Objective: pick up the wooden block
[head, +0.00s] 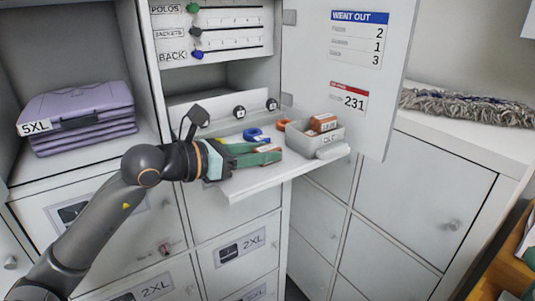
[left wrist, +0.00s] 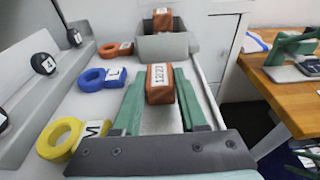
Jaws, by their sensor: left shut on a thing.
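The wooden block (left wrist: 160,92) is reddish brown with a white label reading 12/27. In the left wrist view it sits between the two green fingers of my left gripper (left wrist: 160,82), which is shut on it. In the head view my left gripper (head: 272,154) is over the white pull-out shelf (head: 245,186), with its fingers hiding most of the block. I cannot tell whether the block touches the shelf. My right gripper is not in view.
A grey bin (head: 302,137) holding a similar brown block (head: 323,122) stands at the shelf's far end. Blue (left wrist: 100,78), yellow (left wrist: 62,138) and orange (left wrist: 115,50) ring tags lie beside the gripper. An open cabinet door (head: 345,75) stands behind. Folded purple clothing (head: 80,110) fills the left compartment.

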